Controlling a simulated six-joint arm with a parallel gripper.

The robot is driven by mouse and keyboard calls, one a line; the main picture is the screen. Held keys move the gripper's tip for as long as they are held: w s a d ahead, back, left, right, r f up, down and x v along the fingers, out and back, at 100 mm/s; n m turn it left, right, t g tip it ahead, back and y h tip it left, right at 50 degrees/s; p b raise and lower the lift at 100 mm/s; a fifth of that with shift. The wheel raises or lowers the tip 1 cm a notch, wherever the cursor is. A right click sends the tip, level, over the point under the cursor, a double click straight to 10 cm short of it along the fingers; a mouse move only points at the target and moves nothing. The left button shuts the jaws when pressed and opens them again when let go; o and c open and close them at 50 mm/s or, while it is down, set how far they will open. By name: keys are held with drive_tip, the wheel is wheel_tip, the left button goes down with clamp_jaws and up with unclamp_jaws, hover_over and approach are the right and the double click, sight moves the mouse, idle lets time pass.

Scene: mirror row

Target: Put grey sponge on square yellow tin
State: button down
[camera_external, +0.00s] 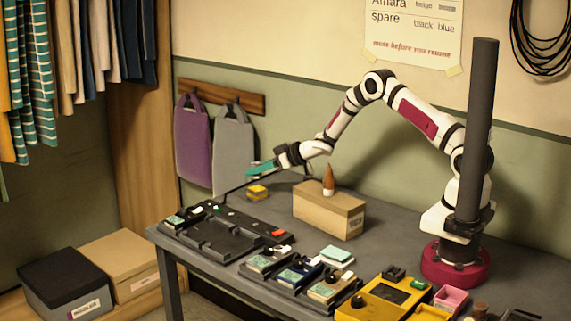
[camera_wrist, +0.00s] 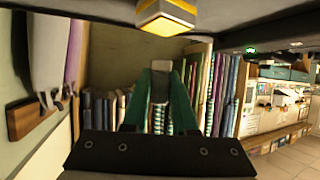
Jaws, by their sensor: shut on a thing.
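My gripper (camera_external: 260,169) has green fingers and points left, above the far side of the table. In the wrist view, which appears upside down, its fingers (camera_wrist: 161,88) are shut on a small grey block, the grey sponge (camera_wrist: 161,66). The sponge is too small to make out clearly in the external view. The square yellow tin (camera_external: 257,192) stands on the table just below the gripper, with a visible gap between them. The tin also shows at the top of the wrist view (camera_wrist: 167,24), apart from the sponge.
A black tray (camera_external: 222,235) and several small devices line the table's front. A yellow device (camera_external: 385,298) is at the front right. Purple and grey bags (camera_external: 233,150) hang on the wall behind.

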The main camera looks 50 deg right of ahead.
sight(257, 178)
wheel_tip(257, 178, down, 3)
drive_tip(key=shift+f, duration=0.2)
drive_tip(key=shift+f, duration=0.15)
drive_tip(key=c, duration=0.7)
unclamp_jaws()
